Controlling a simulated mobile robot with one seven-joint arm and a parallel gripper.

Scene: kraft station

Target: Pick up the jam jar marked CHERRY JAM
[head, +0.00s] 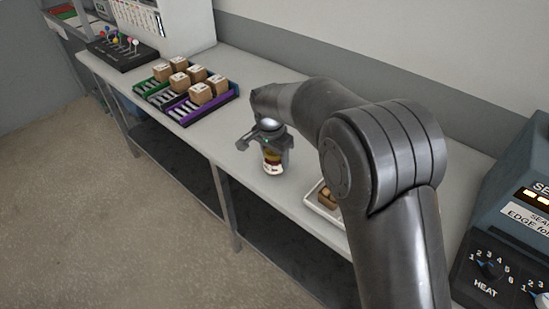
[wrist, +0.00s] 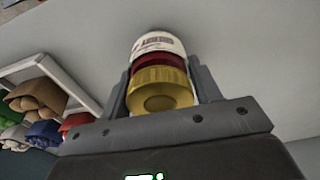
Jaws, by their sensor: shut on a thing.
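A jam jar (head: 272,163) with a gold lid, dark red contents and a pale label is at the table's front part in the head view. My gripper (head: 266,146) is shut on the jar from above. In the wrist view the jar (wrist: 158,68) sits between the two fingers of my gripper (wrist: 162,90), lid towards the camera. The label shows only in part and its print is too small to read. I cannot tell whether the jar's base touches the table.
The grey-white table (head: 262,85) is clear around the jar. Purple and green racks (head: 172,110) with several brown boxes (head: 200,92) stand to the left. A white tray (head: 318,208) with brown items lies to the right, partly behind my arm. A sealing machine (head: 515,225) stands at far right.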

